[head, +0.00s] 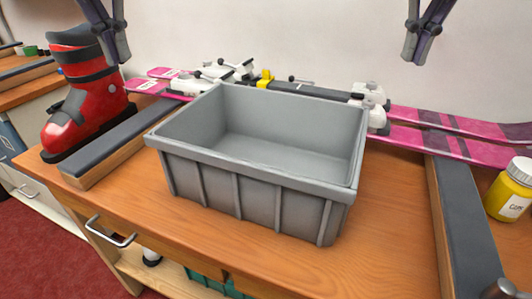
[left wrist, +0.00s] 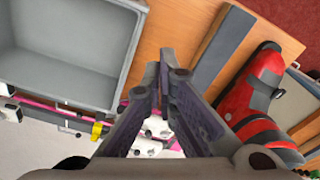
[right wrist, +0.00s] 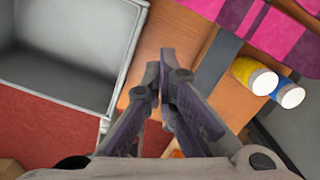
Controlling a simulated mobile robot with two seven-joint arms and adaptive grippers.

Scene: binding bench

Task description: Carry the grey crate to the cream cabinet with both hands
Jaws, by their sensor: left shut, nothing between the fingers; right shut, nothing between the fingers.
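The grey crate (head: 255,190) stands upright and empty on the wooden bench. Its rim also shows in the left wrist view (left wrist: 128,60) and the right wrist view (right wrist: 128,60). My left gripper (head: 122,58) is shut and empty, up above the back left of the bench, apart from the crate. It shows shut in the left wrist view (left wrist: 158,72). My right gripper (head: 412,58) is shut and empty, up beyond the crate's right side. It shows shut in the right wrist view (right wrist: 158,72). I cannot pick out the cream cabinet for certain.
Pink skis (head: 445,133) with bindings lie behind the crate. A red ski boot (head: 85,105) stands at left. Dark-topped bars lie left (head: 110,145) and right (head: 465,215) of the crate. A yellow jar (head: 510,190) stands far right. Red carpet (head: 45,245) shows at lower left.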

